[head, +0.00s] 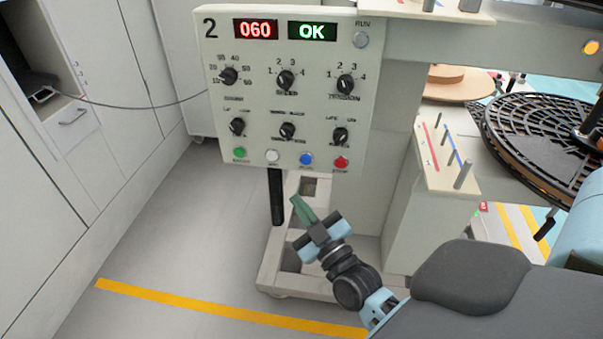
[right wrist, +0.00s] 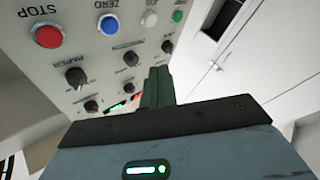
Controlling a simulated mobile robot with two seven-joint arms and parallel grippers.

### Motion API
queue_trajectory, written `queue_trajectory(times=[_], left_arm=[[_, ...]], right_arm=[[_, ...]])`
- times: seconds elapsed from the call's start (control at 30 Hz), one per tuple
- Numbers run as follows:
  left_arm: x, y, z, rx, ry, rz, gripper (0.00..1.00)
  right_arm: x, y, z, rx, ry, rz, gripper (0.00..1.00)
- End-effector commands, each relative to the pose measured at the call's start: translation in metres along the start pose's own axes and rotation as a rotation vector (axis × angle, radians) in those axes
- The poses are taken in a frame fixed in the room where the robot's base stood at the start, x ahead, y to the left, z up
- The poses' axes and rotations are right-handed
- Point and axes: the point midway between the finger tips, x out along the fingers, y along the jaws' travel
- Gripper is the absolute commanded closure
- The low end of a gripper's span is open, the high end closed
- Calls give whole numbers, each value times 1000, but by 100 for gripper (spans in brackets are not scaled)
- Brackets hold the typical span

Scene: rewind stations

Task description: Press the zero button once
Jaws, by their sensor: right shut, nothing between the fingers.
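The zero button is the blue button (head: 306,159) in the bottom row of the control panel (head: 217,100) numbered 2. In the right wrist view the panel appears upside down, and the blue button (right wrist: 107,25) is labelled ZERO. The red stop button (head: 340,162) is to its right and a white button (head: 272,156) to its left, in the head view. My right gripper (head: 297,202) is shut and empty, its green fingers (right wrist: 157,85) pointing up toward the panel from below the button row. The fingers look apart from the blue button. My left gripper is not in view.
A green button (head: 239,152) ends the row at left. Several black knobs sit above it, and the displays (head: 256,29) read 060 and OK. A black post (head: 277,197) hangs below the panel. A black reel (head: 540,125) stands at right. Floor left of the panel is clear.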

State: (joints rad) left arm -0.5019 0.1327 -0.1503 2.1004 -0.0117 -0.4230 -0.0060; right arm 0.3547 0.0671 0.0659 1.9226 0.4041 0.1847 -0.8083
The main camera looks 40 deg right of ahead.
Motion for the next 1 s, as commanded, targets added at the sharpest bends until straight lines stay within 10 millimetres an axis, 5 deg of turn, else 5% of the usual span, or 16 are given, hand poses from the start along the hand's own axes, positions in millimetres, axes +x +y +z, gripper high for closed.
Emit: queue_trajectory(times=[0.53, 1.0], left_arm=[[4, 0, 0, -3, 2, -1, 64], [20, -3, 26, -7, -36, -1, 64]], right_arm=[[9, 6, -1, -9, 21, 23, 100], [44, 32, 28, -12, 18, 23, 100]])
